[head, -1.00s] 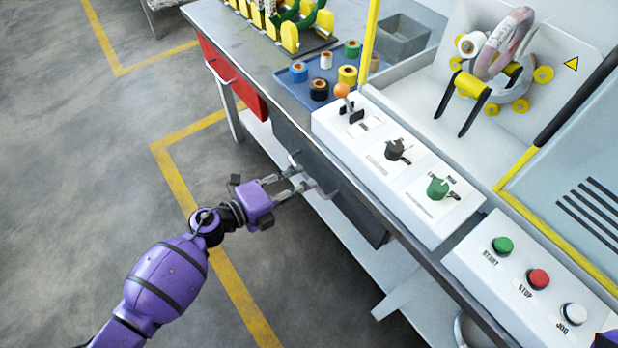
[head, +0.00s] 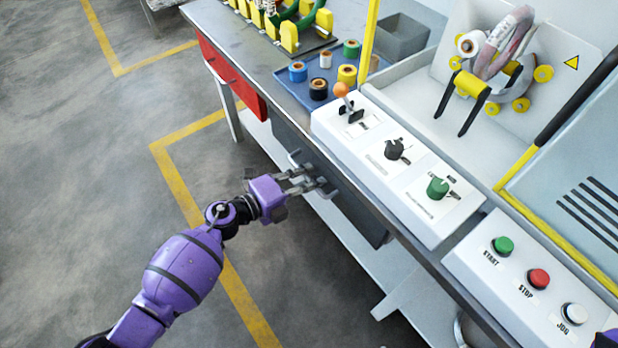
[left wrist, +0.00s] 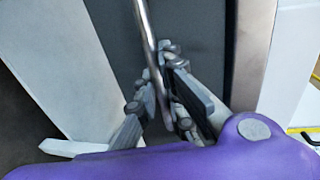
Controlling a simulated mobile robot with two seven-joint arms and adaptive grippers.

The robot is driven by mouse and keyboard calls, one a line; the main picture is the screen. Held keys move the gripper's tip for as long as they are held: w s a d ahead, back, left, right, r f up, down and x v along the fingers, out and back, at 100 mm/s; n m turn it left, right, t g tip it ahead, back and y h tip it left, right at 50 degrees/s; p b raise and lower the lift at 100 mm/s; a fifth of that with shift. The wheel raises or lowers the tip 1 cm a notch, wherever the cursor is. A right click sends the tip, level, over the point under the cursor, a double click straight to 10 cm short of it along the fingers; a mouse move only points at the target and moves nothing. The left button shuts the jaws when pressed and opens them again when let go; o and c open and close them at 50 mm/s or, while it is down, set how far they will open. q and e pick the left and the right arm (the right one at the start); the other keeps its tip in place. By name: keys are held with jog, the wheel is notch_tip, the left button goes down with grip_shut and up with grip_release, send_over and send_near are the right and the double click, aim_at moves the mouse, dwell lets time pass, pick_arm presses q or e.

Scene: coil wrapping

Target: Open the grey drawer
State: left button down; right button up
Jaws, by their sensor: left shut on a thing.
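The grey drawer (head: 362,217) has a dark grey front below the worktop in the head view. Its front also fills the upper middle of the left wrist view (left wrist: 200,30). A thin metal bar handle (left wrist: 147,32) runs across that front. My left gripper (head: 316,181) is at the handle, its fingers shut around the bar. The left wrist view shows the fingers (left wrist: 165,100) on both sides of the bar. The drawer front looks flush under the worktop. My right gripper is out of view.
A red drawer (head: 230,76) is farther left under the worktop. A white control panel (head: 395,165) and a button panel (head: 535,270) are above the drawer to the right. A white lower shelf (head: 410,295) runs beneath. The floor in front is clear.

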pick_arm(q)
jog(key=f+b+v, duration=0.1)
jog(key=f+v, duration=0.2)
jog(key=v, duration=1.5)
jog(key=a+f+b+v, duration=0.1)
jog(key=f+v, duration=0.3)
jog(key=v, duration=1.3)
jog(key=shift+s+a, duration=0.55)
jog(key=shift+s, duration=0.05)
jog(key=shift+f, duration=0.1)
jog(key=c, duration=1.8)
grip_release()
jog(key=shift+c, duration=0.2)
jog(key=shift+s, duration=0.1)
jog(key=v, duration=1.2)
